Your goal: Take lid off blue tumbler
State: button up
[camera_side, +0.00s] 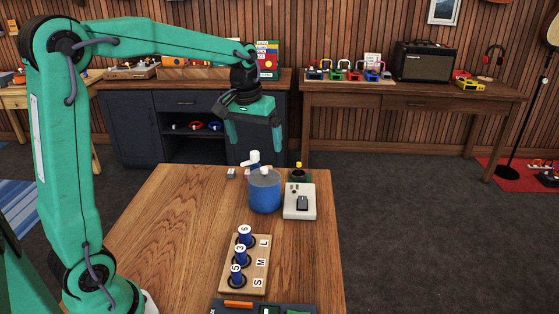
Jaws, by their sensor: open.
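The blue tumbler (264,196) stands upright on the wooden table (180,215). Its grey lid (264,177) sits on top, with a small pale knob at its middle. My gripper (254,147) is open and points down, above the tumbler and a little behind or to one side; the exact depth is hard to tell. Nothing shows between its fingers, and they look apart from the lid.
A white device (299,201) stands just right of the tumbler, with a small dark pot (299,173) behind it. A white-topped item (254,158) shows behind the lid. A wooden rack (258,271) with blue numbered pieces is in front. The table's left part is clear.

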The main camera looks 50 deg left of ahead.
jog(key=n+g, duration=0.2)
send_over(264, 168)
notch_tip(264, 168, down, 7)
jog(key=shift+a+f, duration=0.15)
jog(key=shift+f, duration=3.9)
jog(key=c, duration=0.7)
jog(key=shift+r, duration=0.2)
jog(key=shift+r, duration=0.55)
jog(key=r, duration=0.1)
jog(key=d+r, duration=0.1)
jog(key=r, duration=0.1)
jog(key=shift+r, duration=0.1)
jog(key=s+d+r, duration=0.3)
jog(key=d+r, duration=0.3)
jog(key=d, duration=0.4)
jog(key=shift+d+r, duration=0.2)
jog(key=shift+d, duration=0.1)
